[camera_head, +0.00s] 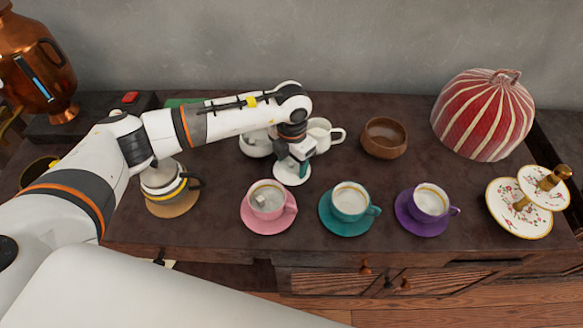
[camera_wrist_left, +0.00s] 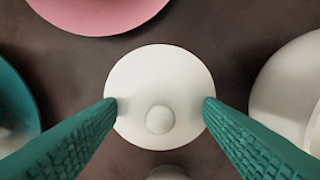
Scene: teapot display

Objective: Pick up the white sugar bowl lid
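The white sugar bowl lid (camera_head: 291,174) is a round disc on the dark table, behind the pink and teal cups. The left wrist view shows the lid (camera_wrist_left: 150,76) from above, with its round knob toward the lower side. My left gripper (camera_head: 297,164) points down over the lid. Its two green fingers (camera_wrist_left: 160,104) are apart, with the tips overlapping opposite edges of the lid in that view; I cannot tell whether they touch it. A white bowl (camera_head: 256,145) stands just left of the lid, partly behind my arm. My right gripper is not in view.
Cups on pink (camera_head: 268,224), teal (camera_head: 346,226) and purple (camera_head: 423,226) saucers stand in front. A white creamer (camera_head: 320,134) is close behind the gripper. A wooden bowl (camera_head: 384,138) and striped tea cosy (camera_head: 484,115) stand to the right.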

